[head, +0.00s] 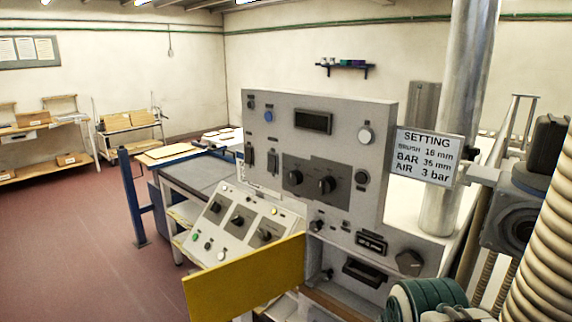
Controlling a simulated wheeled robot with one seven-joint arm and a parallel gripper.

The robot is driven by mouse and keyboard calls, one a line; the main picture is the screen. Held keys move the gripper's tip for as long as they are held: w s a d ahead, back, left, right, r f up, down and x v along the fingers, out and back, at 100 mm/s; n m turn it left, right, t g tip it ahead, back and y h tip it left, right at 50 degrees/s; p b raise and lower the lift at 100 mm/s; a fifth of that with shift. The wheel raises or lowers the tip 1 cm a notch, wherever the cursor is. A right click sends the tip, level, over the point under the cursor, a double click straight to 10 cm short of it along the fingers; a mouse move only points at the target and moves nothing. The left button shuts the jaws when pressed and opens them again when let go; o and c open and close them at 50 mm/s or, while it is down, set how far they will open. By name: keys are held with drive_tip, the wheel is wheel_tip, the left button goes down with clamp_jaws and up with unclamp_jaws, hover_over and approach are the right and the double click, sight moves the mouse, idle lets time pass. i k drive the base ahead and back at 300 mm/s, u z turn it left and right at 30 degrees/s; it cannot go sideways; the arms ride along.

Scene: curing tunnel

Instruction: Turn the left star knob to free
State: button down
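A grey upright control panel (270,100) stands in the middle of the head view. Two dark knobs, a left one (294,177) and a right one (327,184), sit on its dark plate. A larger many-sided grey-brown knob (410,262) is at the lower right of the panel, and a small dark knob (327,274) is at its lower left. I cannot tell which of these is the left star knob, nor read any free mark. My gripper is not in view.
A sloped console (205,246) with several dark knobs stands left of the panel. A yellow flap (245,280) sticks out in front. A setting sign (428,157) and a metal pipe (462,110) are at the right. A green ribbed part (430,295) is at the bottom. Red floor (70,240) is clear at left.

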sight(327, 274)
drive_tip(key=u, duration=2.15)
drive_tip(key=i, duration=2.5)
drive_tip(key=z, duration=4.05)
